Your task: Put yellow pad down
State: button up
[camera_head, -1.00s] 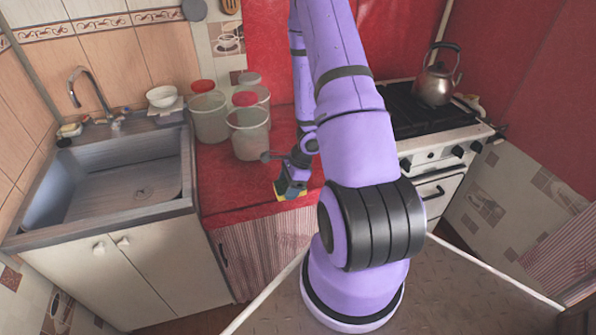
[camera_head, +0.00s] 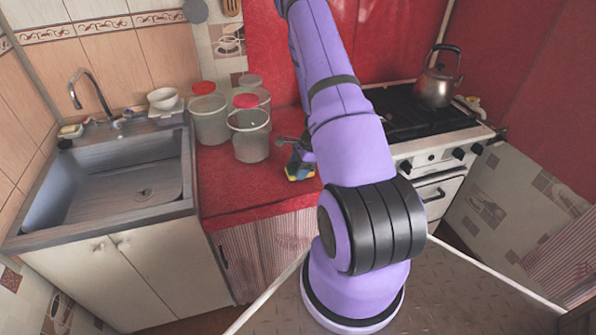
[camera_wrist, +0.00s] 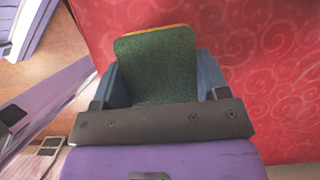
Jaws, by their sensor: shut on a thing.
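The yellow pad shows in the wrist view as a dark green scouring face (camera_wrist: 157,65) with a thin yellow edge along its far side. My gripper (camera_wrist: 160,80) is shut on it, with a blue-grey finger on each side. In the head view the yellow pad (camera_head: 295,178) is a small yellow patch under my gripper (camera_head: 300,168), low over the red counter (camera_head: 240,195) near its front edge. My arm hides part of the gripper there. I cannot tell whether the pad touches the counter.
Several clear buckets, some with red lids (camera_head: 246,101), stand at the back of the counter. The sink (camera_head: 120,180) is at the left. The stove (camera_head: 430,125) with a kettle (camera_head: 437,80) is at the right. The counter front left of the gripper is clear.

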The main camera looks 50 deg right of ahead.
jog(key=shift+f, duration=0.7)
jog(key=o, duration=1)
jog(key=shift+f, duration=0.1)
jog(key=shift+c, duration=0.2)
